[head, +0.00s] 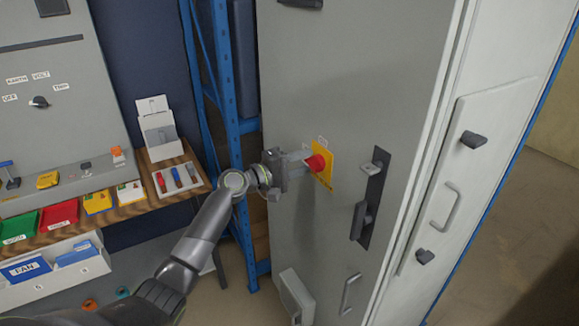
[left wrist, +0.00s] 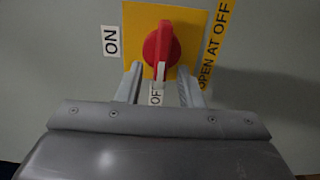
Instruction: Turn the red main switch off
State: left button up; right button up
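The red main switch (head: 317,164) sits on a yellow plate (head: 328,172) on the grey cabinet door. In the left wrist view the red knob (left wrist: 162,48) has its pale-marked handle end pointing down in the picture, toward a partly hidden label reading "OF" (left wrist: 156,95). My left gripper (head: 303,161) is at the switch. In the left wrist view its two fingers (left wrist: 160,86) are apart, one on each side below the knob, with nothing visibly held. My right gripper is out of view.
A dark door handle (head: 365,205) stands out right of the switch. A yellow "OPEN AT OFF" strip (left wrist: 215,45) is beside the plate. Blue shelving (head: 228,80) stands behind my arm. A bench (head: 160,190) with colored bins and a panel is at left.

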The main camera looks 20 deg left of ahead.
pick_arm(q)
jog(key=b+v, duration=0.5)
jog(key=v, duration=1.2)
jog(key=shift+b, duration=0.3)
jog(key=shift+s+a+f, duration=0.1)
jog(key=shift+a, duration=0.05)
